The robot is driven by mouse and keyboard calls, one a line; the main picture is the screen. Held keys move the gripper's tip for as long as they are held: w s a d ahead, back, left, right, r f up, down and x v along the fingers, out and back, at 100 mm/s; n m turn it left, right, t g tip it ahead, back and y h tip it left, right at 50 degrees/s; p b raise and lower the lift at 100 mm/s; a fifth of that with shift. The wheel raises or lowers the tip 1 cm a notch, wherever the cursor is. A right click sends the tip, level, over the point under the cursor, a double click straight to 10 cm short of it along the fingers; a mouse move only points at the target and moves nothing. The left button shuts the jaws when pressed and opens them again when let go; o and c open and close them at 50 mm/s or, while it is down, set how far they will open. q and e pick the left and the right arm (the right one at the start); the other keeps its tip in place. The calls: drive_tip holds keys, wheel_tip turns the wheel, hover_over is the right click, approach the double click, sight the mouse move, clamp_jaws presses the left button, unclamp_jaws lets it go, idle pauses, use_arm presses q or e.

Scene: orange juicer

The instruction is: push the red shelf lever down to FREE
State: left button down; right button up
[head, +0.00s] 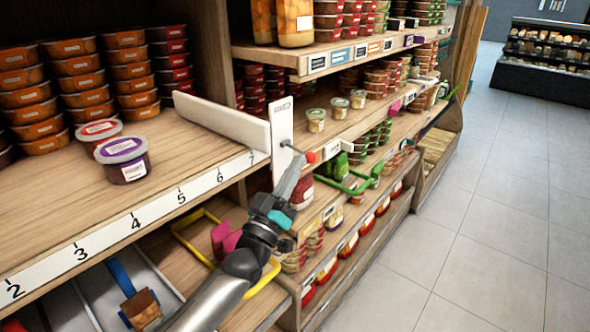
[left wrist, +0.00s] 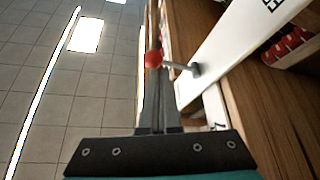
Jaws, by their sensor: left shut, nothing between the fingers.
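The red-knobbed lever (head: 310,157) sticks out from a white upright plate (head: 282,140) at the right end of the shelf edge. In the left wrist view its red ball (left wrist: 153,58) and grey rod (left wrist: 182,68) stand out sideways from the white plate (left wrist: 235,48). My left gripper (head: 297,165) is shut and empty, with its tips close beside the lever, just below the knob in the head view. In the left wrist view the shut fingers (left wrist: 158,85) point at the ball. I cannot tell whether they touch it. No FREE marking is readable. My right gripper is not in view.
A white divider (head: 222,118) runs back from the plate. Two jars, one with a purple lid (head: 122,158), stand on the numbered shelf (head: 165,205). Small jars (head: 316,120) and a green-handled item (head: 350,182) lie beyond the lever. The tiled floor (head: 465,215) is open at right.

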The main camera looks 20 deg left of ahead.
use_arm(q)
drive_tip(key=shift+w+a+f+m+h+b, duration=0.15)
drive_tip(key=shift+f+m+h+b, duration=0.2)
drive_tip(key=shift+m+h+b, duration=0.6)
drive_tip(key=shift+s+a+f+m+h+b, duration=0.1)
drive_tip(key=shift+f+m+h+b, duration=0.35)
drive_tip(key=shift+m, duration=0.8)
idle(2.4)
drive_tip(key=shift+r, duration=0.1)
